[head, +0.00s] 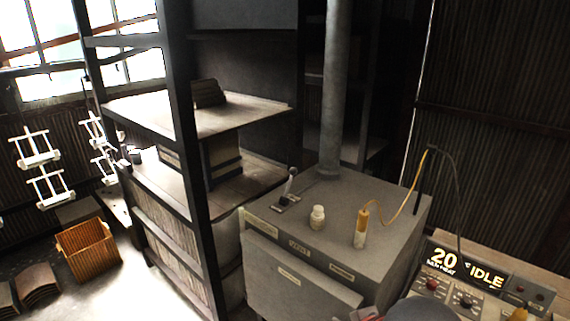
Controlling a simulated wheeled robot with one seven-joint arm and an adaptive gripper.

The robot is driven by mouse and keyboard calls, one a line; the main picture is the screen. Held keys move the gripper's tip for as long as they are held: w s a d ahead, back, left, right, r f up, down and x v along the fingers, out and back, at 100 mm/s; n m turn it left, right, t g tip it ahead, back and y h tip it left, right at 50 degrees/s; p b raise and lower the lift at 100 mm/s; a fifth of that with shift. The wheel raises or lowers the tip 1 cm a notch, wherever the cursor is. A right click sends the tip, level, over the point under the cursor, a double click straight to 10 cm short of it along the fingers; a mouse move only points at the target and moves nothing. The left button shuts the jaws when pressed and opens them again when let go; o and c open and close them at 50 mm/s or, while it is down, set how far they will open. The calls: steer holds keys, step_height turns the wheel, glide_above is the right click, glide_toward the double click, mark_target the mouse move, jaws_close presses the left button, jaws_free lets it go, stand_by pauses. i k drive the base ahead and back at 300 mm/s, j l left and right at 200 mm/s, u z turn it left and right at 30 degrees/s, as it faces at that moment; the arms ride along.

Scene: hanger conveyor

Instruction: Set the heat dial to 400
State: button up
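A control panel (490,286) stands at the lower right. Its display (458,268) reads 20 with small lettering under it, and IDLE beside it. Below the display sit a red-topped control (432,284) and a dark round knob (466,300). Their labels are too small to read, so I cannot tell which control is the heat dial or where it points. A dark rounded part, probably of my arm, shows at the bottom edge in front of the panel. My gripper is not in view.
Left of the panel stands a grey metal cabinet (390,235) with a lever (289,187), a white jar (317,217) and a wired yellow-handled tool (361,228) on top.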

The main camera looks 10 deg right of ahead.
mark_target(432, 284)
steer(key=k+z, duration=0.1)
steer(key=z, duration=0.75)
steer(key=k+z, duration=0.15)
steer(key=z, duration=0.3)
